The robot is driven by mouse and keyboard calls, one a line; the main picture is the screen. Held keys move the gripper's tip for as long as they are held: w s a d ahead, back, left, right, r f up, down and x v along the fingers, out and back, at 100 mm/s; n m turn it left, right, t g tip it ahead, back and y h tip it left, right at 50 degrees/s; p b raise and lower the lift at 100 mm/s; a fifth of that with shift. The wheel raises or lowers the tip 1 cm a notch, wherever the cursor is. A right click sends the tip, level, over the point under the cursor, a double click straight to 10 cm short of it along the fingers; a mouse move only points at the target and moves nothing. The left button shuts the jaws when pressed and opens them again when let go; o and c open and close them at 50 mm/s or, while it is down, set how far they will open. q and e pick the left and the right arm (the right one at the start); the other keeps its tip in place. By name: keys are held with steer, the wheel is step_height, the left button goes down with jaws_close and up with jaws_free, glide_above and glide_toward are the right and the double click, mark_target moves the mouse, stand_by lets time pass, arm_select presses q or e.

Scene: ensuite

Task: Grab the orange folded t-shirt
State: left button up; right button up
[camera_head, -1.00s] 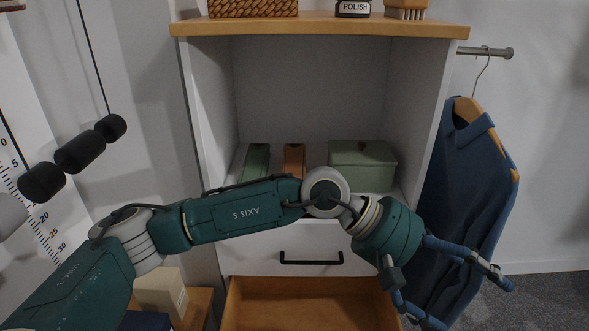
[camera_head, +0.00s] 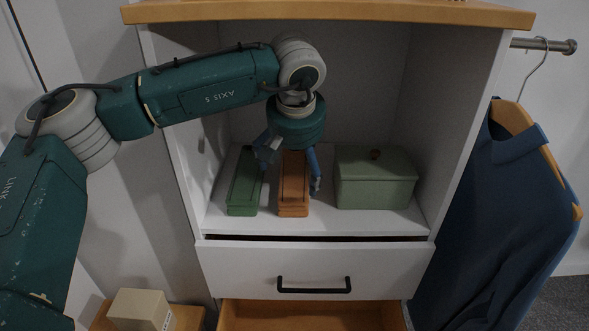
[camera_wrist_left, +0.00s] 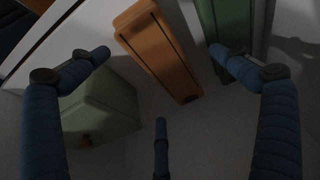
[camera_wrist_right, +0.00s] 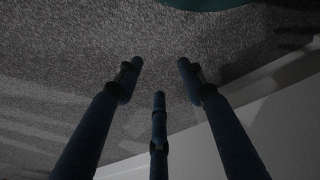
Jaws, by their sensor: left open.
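The orange folded t-shirt (camera_head: 293,205) lies as a slim, box-like block in the white open compartment, lengthwise front to back. It also shows in the left wrist view (camera_wrist_left: 158,48). My left gripper (camera_head: 290,172) is open above it, pointing down, with blue fingers to its left and right. In the left wrist view two fingers of my left gripper (camera_wrist_left: 160,75) stand either side of the orange block, and I see no clear contact. My right gripper (camera_wrist_right: 160,72) holds nothing; its fingers are apart over grey carpet.
A green block (camera_head: 245,190) lies close left of the orange one. A green lidded box (camera_head: 376,185) stands to the right. Compartment walls and a wooden top (camera_head: 330,12) enclose the space. Below are a handled drawer (camera_head: 315,270) and an open wooden drawer (camera_head: 300,316). A blue garment (camera_head: 515,220) hangs right.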

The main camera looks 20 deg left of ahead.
mark_target(300, 182)
arm_select(q)
steer(key=shift+f, duration=0.8)
steer(key=x, duration=0.4)
steer(key=shift+w+d+f, duration=0.2)
steer(key=shift+d+f, duration=0.05)
steer(key=shift+d, duration=0.1)
steer(key=shift+w+f, duration=0.2)
steer(key=shift+f, duration=0.2)
steer(key=shift+r, duration=0.1)
steer(key=c, duration=1.4)
arm_select(e)
steer(key=shift+w+r, duration=0.25)
steer(key=shift+r, duration=0.55)
